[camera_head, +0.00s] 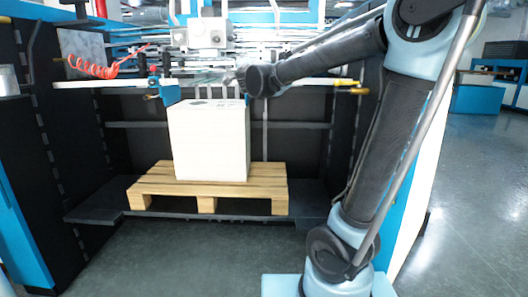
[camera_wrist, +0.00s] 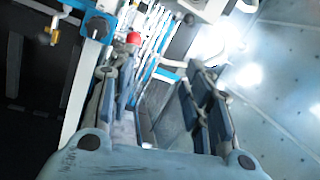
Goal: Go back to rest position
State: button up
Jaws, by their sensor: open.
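My arm reaches in from the right in the head view and bends left at its upper joint. My gripper is small and partly lost against the machine there, above the right part of a white stack (camera_head: 208,140). In the wrist view my gripper (camera_wrist: 156,88) is open, its two dark fingers apart with nothing held between them. The white stack is a tall block standing upright on a wooden pallet (camera_head: 160,187). My gripper looks apart from the stack, but the exact gap cannot be told.
The laminating machine (camera_head: 20,140) surrounds the pallet with dark side walls and a dark lower shelf (camera_head: 95,205). A red coiled hose (camera_head: 92,68) hangs at the upper left. Grey floor (camera_head: 485,165) is open on the right, with blue cabinets (camera_head: 478,98) farther back.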

jog(key=s+d+f+n+g+y, duration=0.1)
jog(key=s+d+f+n+g, duration=0.3)
jog(key=s+f, duration=0.4)
jog(key=s+d+f+n+g+y, duration=0.1)
jog(key=s+d+f+n+g, duration=0.35)
jog(key=f, duration=0.55)
jog(key=s+d+f+n+g+y, duration=0.1)
jog(key=s+d+f+n+g, duration=0.1)
jog(key=s+d+f+n, duration=0.45)
jog(key=s+d+f+g+h, duration=0.1)
jog(key=s+d+f+g, duration=0.1)
jog(key=s+d+f, duration=0.2)
jog(key=s+d+f+m+g+h, duration=0.1)
jog(key=s+d+f, duration=0.3)
jog(key=s+f, duration=0.6)
jog(key=s+d+f+g+h, duration=0.3)
jog(key=s+d+f+g, duration=0.1)
jog(key=s+f, duration=0.3)
jog(key=shift+s+d, duration=0.3)
jog(key=shift+s, duration=0.15)
jog(key=shift+w+f, duration=0.25)
jog(key=shift+w, duration=0.25)
